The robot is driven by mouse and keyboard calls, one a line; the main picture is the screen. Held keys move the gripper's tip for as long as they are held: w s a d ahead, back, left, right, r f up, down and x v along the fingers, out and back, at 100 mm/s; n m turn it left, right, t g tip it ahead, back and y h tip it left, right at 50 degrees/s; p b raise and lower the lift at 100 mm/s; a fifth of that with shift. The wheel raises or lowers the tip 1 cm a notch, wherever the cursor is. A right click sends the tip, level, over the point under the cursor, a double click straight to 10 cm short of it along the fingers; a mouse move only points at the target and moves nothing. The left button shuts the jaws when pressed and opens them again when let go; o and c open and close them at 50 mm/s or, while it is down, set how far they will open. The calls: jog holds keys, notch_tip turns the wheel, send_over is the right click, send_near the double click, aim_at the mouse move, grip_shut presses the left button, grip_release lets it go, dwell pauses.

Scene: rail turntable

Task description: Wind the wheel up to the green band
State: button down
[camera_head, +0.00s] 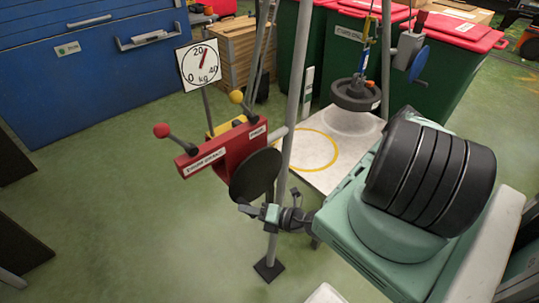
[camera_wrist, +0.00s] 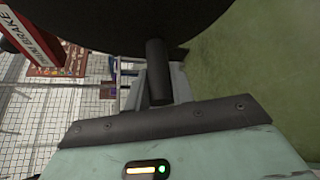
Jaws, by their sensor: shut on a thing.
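My gripper (camera_head: 250,210) is shut on the crank handle (camera_wrist: 157,70), a dark peg standing out from the black crank disc (camera_head: 255,175). The disc is on the front of the red winch housing (camera_head: 222,150), and it fills the top of the wrist view (camera_wrist: 130,18). A dark wheel (camera_head: 355,95) hangs under a blue and yellow hook piece (camera_head: 365,62), above the back of a white plate (camera_head: 345,170); a shadow lies below it. The dial (camera_head: 200,66) reads in kg, its red needle a little right of 20. I cannot make out a green band.
Metal stand legs (camera_head: 290,120) rise beside the winch. Two levers stick out of the housing, one with a red knob (camera_head: 161,130), one with a yellow knob (camera_head: 236,97). Green bins with red lids (camera_head: 460,35) and a blue cabinet (camera_head: 85,70) stand behind.

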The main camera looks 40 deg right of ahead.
jog(key=c, duration=1)
grip_release()
jog(key=shift+a+r, duration=0.15)
jog(key=shift+r, duration=0.15)
jog(key=shift+f, duration=0.1)
jog(key=shift+s, duration=0.5)
jog(key=s+p, duration=0.1)
jog(key=s, duration=0.6)
jog(key=shift+p, duration=0.4)
